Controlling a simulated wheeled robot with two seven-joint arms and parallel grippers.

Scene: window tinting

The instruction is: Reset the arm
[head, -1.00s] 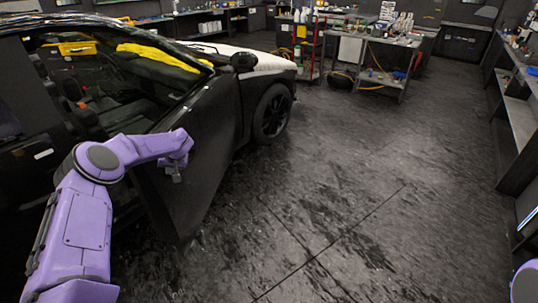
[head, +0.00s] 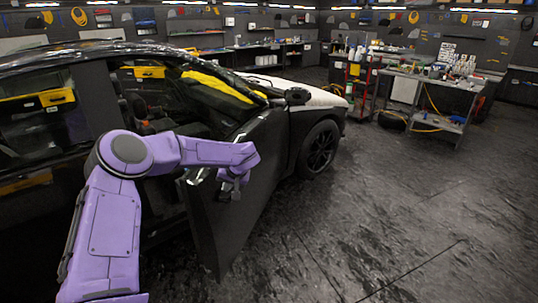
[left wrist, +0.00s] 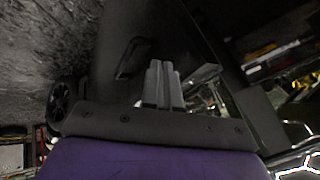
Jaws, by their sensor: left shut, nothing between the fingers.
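My left arm (head: 110,210) is purple and comes in from the left of the head view, bent at the elbow. My left gripper (head: 234,192) hangs at its end, in front of the open black car door (head: 245,215). In the left wrist view the gripper's grey fingers (left wrist: 162,85) lie side by side, shut and empty. The dark door panel with a handle (left wrist: 131,58) shows beyond them. I cannot tell whether the fingers touch the door. My right gripper is not in view.
The black car (head: 80,75) fills the left side, with yellow material (head: 215,85) by its windshield. A red cart (head: 362,90) and a cluttered workbench (head: 430,95) stand at the back right. The dark floor (head: 410,220) on the right is clear.

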